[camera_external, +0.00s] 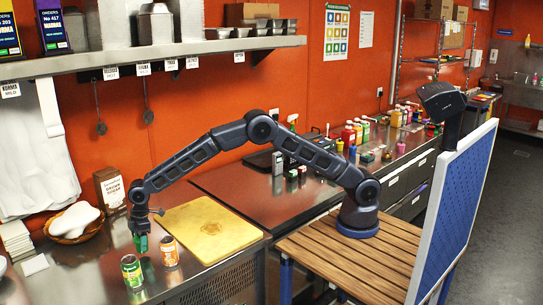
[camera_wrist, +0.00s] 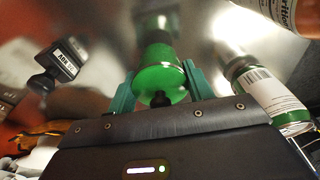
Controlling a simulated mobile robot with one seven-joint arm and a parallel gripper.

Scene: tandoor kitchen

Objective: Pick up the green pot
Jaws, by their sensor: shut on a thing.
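The green pot (camera_wrist: 158,78), with a round green lid and a black knob, is between the two teal fingers of my gripper (camera_wrist: 160,84) in the wrist view. The fingers are shut on it from both sides. In the external view, my gripper (camera_external: 141,243) points down over the steel counter at the left, beside the cans. There the pot is small and hard to tell from the fingers. I cannot tell whether its base touches the counter.
A green can (camera_external: 132,271) and an orange can (camera_external: 169,251) stand close to my gripper. A yellow cutting board (camera_external: 210,228) lies to the right. A bowl with white dough (camera_external: 72,222) and a brown box (camera_external: 110,188) are to the left and behind.

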